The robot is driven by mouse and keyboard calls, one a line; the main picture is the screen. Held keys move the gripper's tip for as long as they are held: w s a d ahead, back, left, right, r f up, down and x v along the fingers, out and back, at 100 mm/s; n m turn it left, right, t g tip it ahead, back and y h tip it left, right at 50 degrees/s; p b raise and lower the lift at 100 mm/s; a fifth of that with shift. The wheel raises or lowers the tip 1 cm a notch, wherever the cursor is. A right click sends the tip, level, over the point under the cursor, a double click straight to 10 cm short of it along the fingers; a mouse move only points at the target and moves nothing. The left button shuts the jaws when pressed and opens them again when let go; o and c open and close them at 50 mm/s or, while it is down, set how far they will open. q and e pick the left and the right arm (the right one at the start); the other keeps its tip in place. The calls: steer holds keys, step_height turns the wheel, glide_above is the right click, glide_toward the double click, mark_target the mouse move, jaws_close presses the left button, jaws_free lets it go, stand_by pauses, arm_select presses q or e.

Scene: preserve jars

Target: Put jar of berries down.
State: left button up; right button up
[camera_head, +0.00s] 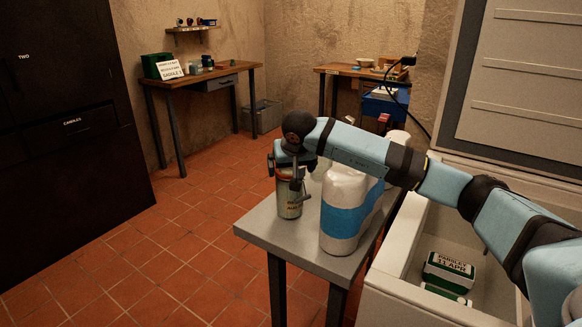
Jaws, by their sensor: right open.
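A jar with a label (288,199) stands upright on a grey table (262,228), near its left corner. Its label is too small to read in full, and its top is partly hidden by my right gripper. My right gripper (284,175) points down over the jar, with its fingers on either side of the jar's upper part. The fingers are open, and I cannot tell whether either one touches the jar. My left gripper is not in view.
A white jug with a blue band (345,221) stands just right of the jar. An open chest freezer (396,254) at the right holds a green box (448,268) labelled parsley. A dark cabinet (66,150) is at the left. The tiled floor between is clear.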

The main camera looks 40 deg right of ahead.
steer(key=shift+s+r, duration=0.1)
steer(key=shift+r, duration=0.3)
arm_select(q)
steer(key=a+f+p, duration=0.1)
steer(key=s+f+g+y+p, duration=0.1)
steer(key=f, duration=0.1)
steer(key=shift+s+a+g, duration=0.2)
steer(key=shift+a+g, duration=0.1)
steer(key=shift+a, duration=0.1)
arm_select(e)
steer(key=v, duration=1.1)
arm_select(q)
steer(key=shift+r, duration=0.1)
arm_select(e)
steer(key=shift+s+a+r, duration=0.1)
steer(key=shift+r, duration=0.05)
